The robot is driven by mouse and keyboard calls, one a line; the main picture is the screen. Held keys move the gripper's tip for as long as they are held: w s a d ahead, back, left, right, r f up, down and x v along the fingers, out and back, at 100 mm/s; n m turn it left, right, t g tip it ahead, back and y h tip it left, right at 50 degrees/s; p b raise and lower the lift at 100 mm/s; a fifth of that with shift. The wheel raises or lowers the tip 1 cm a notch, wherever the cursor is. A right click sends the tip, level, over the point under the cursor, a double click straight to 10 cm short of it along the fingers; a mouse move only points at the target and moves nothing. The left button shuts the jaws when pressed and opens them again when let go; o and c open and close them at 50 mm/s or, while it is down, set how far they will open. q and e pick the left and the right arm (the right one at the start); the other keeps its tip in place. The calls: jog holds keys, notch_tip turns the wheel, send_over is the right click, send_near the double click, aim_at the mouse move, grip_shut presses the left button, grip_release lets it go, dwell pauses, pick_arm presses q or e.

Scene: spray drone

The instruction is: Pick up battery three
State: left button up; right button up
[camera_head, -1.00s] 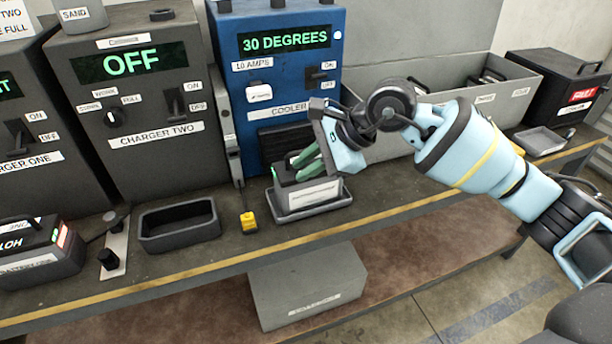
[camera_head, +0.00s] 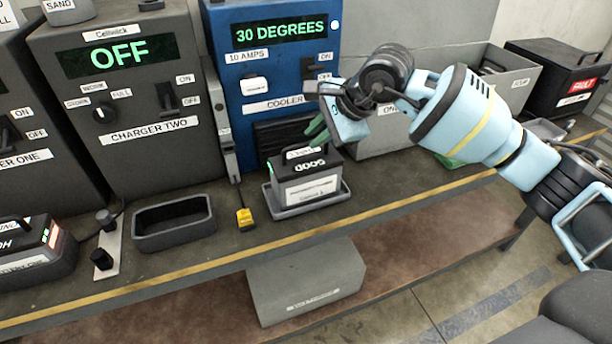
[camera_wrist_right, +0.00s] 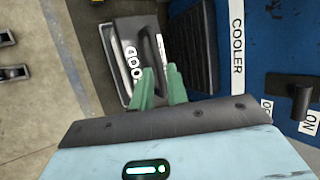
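The battery's top also shows in the right wrist view (camera_wrist_right: 133,55). My right gripper (camera_head: 316,130) is at the back of the battery, near the cooler front, and partly hidden by its own wrist. My left gripper is not in view.
Left of the tray are a yellow connector (camera_head: 245,217) and an empty dark tray (camera_head: 175,226). Another battery (camera_head: 35,260) stands at far left. Charger two (camera_head: 125,90) and the cooler (camera_head: 285,75) stand behind. A grey crate (camera_head: 510,75) and a black fault box (camera_head: 565,75) are at right.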

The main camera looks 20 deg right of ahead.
aim_at(307, 143)
jog(key=shift+x, duration=2.35)
jog(key=shift+s, duration=0.1)
grip_shut()
jog(key=shift+r, duration=0.3)
